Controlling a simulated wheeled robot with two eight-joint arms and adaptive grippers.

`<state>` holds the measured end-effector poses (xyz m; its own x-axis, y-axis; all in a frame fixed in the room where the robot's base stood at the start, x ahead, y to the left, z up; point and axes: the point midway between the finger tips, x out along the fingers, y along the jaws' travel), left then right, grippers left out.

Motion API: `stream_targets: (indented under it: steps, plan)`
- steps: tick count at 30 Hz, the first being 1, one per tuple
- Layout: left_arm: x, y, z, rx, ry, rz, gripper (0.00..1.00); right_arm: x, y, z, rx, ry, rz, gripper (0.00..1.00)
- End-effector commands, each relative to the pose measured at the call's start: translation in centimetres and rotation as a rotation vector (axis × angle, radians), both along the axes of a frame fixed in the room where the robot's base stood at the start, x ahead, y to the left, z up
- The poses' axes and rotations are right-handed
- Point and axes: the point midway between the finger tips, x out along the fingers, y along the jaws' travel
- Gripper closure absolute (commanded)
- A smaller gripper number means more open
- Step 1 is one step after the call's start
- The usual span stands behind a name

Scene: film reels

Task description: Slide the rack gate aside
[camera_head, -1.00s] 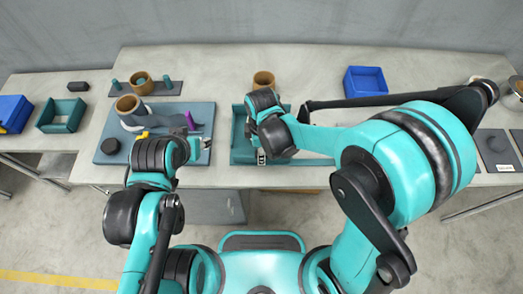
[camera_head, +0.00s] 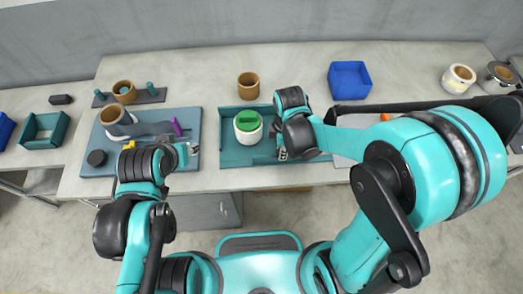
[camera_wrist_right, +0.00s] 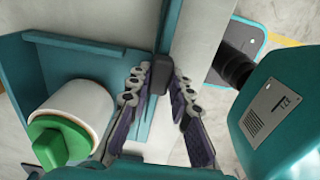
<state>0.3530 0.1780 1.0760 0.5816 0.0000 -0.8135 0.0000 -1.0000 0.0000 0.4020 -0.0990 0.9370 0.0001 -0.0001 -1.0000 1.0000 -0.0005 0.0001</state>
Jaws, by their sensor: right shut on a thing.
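The teal rack (camera_head: 230,155) stands at the front middle of the table in the head view. A white roll with a green top (camera_head: 248,124) sits in its left part, and this roll also shows in the wrist view (camera_wrist_right: 85,105). My right gripper (camera_head: 281,152) is over the rack, right of the roll. In the wrist view its fingers (camera_wrist_right: 160,85) are shut on a dark grey handle (camera_wrist_right: 160,72), which I take to be the rack gate's handle. The gate's panel is mostly hidden by my arm. My left gripper (camera_head: 188,150) is above the grey-blue board; its jaw gap is unclear.
The grey-blue board (camera_head: 205,118) at left holds a brown-rimmed cup (camera_head: 113,116) and a black disc (camera_head: 96,158). A brown cup (camera_head: 248,86) stands behind the rack. A blue bin (camera_head: 349,80) is back right. Table between them is clear.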

Motion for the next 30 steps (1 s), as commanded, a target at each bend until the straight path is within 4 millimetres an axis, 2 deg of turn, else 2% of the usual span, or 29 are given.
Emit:
stream_targets:
  steps: [1,3,10,15,26,27,29,30]
  plan:
    - [0.0,0.0,-0.1,0.000,0.000,0.000,0.60,0.0,-1.5,0.0,0.000,0.000,-0.009,1.00]
    - [0.0,0.0,-0.1,0.000,0.000,0.000,0.60,0.0,-3.2,0.0,0.000,0.000,-0.007,1.00]
    - [0.0,0.0,-0.3,0.000,0.000,0.000,0.60,0.0,-7.0,0.0,0.000,0.000,-0.004,1.00]
    - [0.0,0.0,-0.3,0.000,0.000,0.000,0.60,0.0,-8.2,0.0,0.000,0.000,-0.001,1.00]
    - [0.0,0.0,-0.3,0.000,0.000,0.000,0.60,0.0,-8.5,0.0,-0.005,0.000,-0.001,1.00]
    - [0.0,0.0,-0.3,0.000,0.000,0.000,0.60,0.0,-8.6,0.0,-0.006,0.000,-0.001,0.72]
    - [0.0,0.0,-0.3,0.000,0.000,0.000,0.60,0.0,-8.5,0.0,-0.005,0.000,-0.001,0.59]
    - [0.0,0.0,-0.3,0.000,0.000,0.000,0.60,0.0,-8.5,0.0,-0.004,0.000,0.000,0.59]
